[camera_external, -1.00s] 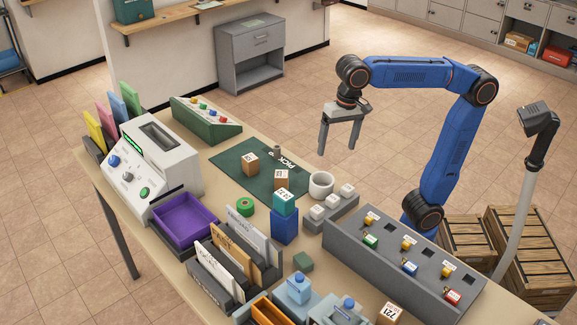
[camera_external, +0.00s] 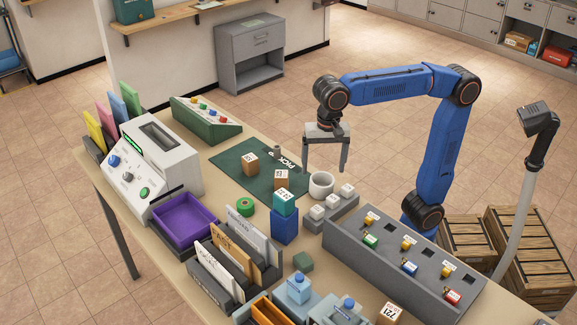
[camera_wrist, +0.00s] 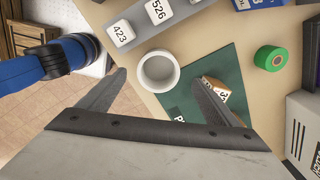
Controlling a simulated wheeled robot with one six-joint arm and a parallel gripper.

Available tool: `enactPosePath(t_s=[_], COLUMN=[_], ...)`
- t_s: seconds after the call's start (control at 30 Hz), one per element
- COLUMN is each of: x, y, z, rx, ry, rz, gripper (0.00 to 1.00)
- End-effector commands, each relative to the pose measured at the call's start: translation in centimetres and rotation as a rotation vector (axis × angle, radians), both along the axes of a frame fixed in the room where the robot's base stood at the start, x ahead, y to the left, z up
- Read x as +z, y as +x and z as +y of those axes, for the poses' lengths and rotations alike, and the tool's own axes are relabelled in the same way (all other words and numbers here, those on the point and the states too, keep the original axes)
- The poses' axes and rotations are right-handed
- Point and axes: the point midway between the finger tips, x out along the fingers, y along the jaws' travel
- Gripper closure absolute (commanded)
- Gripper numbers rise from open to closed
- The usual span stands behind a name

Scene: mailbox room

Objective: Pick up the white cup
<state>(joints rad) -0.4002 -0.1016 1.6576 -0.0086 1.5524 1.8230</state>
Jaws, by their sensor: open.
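The white cup (camera_external: 321,185) stands upright on the table, beside the right corner of the green mat (camera_external: 232,164). In the wrist view the white cup (camera_wrist: 159,71) is empty, its opening facing the camera, and it lies ahead of the space between the fingers. My gripper (camera_external: 325,170) is open and empty, pointing down above the cup's area. In the wrist view my gripper (camera_wrist: 165,95) shows both fingers spread wide, with the right finger overlapping a brown box. I see no contact with the cup.
A grey block with white numbered cubes (camera_external: 331,207) stands close to the cup. A brown box (camera_external: 282,180) sits on the mat near it, and a teal cube (camera_external: 284,201) rests on a blue block (camera_external: 285,226). A green tape roll (camera_external: 245,206) lies to the left.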

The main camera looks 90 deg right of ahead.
Motion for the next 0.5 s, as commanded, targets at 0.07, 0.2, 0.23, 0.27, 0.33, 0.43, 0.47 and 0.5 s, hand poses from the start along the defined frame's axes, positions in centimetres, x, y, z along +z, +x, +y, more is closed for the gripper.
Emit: enactPosePath(t_s=[0.07,0.2,0.23,0.27,0.33,0.43,0.47,0.5], x=[-1.3,-2.9,-3.1,-3.2,-3.5,-4.2,-4.5,-5.0], y=[0.0,0.0,0.0,0.1,0.1,0.1,0.0,0.0], z=[0.0,0.0,0.0,0.0,0.0,0.0,0.0,0.0], rx=[0.0,0.0,0.0,0.0,0.0,0.001,0.001,0.0], ry=[0.0,0.0,0.0,0.0,0.0,0.0,0.0,-0.001], rz=[0.002,0.001,0.001,0.001,0.0,0.0,0.001,0.002], gripper=[0.15,0.15,0.15,0.15,0.15,0.15,0.15,0.15])
